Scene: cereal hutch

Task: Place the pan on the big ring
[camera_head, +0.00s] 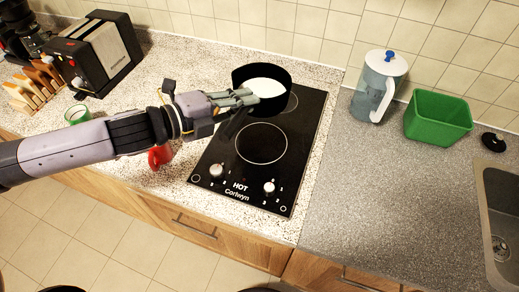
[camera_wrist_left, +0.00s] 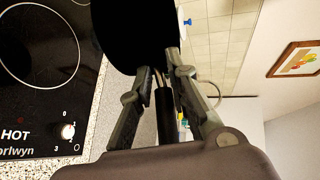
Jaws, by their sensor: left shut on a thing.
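The black pan (camera_head: 240,77) with a pale inside is at the back of the black cooktop (camera_head: 225,150). It partly covers the rear ring (camera_head: 291,103); I cannot tell whether it rests there or is held just above. My left gripper (camera_head: 246,98) is shut on the pan's handle. In the left wrist view the handle (camera_wrist_left: 165,132) lies between the fingers (camera_wrist_left: 160,85), below the dark pan body (camera_wrist_left: 130,35). The big ring (camera_head: 262,143) is bare, in front of the pan; a ring also shows in the left wrist view (camera_wrist_left: 78,50). My right gripper is not in view.
A red mug (camera_head: 159,156) stands left of the cooktop under my left arm. A toaster (camera_head: 97,55), a wooden rack (camera_head: 37,88) and a green glass (camera_head: 77,114) are farther left. A pitcher (camera_head: 375,88) and green bin (camera_head: 437,117) stand right.

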